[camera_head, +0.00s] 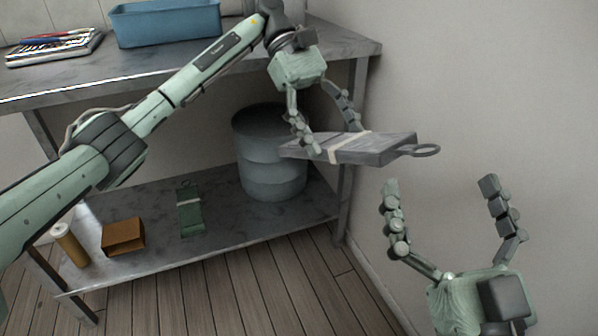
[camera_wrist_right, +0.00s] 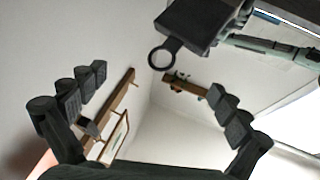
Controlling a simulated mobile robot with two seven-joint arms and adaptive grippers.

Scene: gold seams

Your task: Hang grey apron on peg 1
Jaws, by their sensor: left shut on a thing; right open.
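The grey apron (camera_head: 375,150) is a folded flat bundle with a pale band around it and a dark loop (camera_head: 418,150) at its right end. My left gripper (camera_head: 334,138) is shut on the bundle and holds it in the air beside the table. In the right wrist view the apron (camera_wrist_right: 190,22) is at the top, its ring-shaped loop hanging toward the middle. My right gripper (camera_head: 440,187) is open and empty, below and right of the apron. Two wooden rails, one left (camera_wrist_right: 122,92) and one near the middle (camera_wrist_right: 186,87), show small pegs; which is peg 1 I cannot tell.
Bare wall lies right.

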